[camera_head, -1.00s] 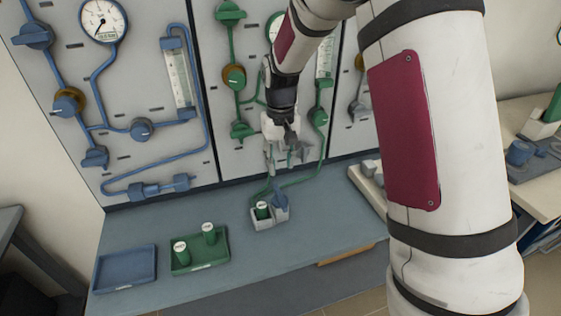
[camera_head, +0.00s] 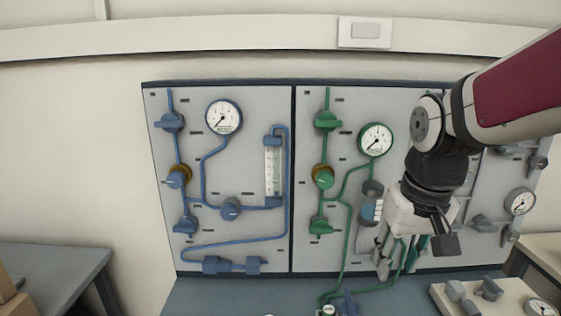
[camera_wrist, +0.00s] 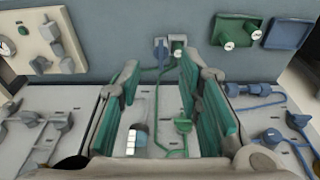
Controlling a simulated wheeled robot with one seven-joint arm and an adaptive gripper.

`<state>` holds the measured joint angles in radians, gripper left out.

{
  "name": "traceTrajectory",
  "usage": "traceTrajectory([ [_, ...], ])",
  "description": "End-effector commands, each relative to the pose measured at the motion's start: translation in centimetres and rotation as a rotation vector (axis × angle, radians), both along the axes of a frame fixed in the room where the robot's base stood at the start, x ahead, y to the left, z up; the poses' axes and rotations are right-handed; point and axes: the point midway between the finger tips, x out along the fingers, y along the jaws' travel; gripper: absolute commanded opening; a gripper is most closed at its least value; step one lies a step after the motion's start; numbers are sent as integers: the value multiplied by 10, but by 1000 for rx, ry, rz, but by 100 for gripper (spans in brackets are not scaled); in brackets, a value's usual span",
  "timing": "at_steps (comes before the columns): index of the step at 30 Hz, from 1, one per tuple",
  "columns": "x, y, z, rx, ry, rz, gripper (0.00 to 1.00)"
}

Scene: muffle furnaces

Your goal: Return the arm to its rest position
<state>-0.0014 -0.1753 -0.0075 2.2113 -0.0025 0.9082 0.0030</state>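My gripper (camera_head: 399,260) hangs from my arm at the right of the head view, in front of the green-piped panel (camera_head: 308,245). Its fingers point down. In the wrist view my gripper (camera_wrist: 157,85) has its two teal-lined fingers spread wide. Nothing is held between them; the panel's green pipes show through the gap. The gripper hides part of the panel behind it in the head view.
The blue-piped panel (camera_head: 220,170) is at left. The bench (camera_wrist: 120,25) bears a green tray (camera_wrist: 255,24) with white-topped containers, an empty blue tray (camera_wrist: 288,33) and a small holder (camera_wrist: 168,50). A pale block with fittings (camera_head: 515,298) lies at right.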

Motion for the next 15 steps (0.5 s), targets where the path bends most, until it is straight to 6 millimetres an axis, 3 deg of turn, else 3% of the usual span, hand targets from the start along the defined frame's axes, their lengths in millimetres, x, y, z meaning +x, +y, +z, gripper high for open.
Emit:
traceTrajectory([
  [3,-41,0,18,-2,-45,2,32],
  [9,-104,-1,30,-4,-109,5,32],
  [15,-145,-1,28,-6,-155,6,32],
])
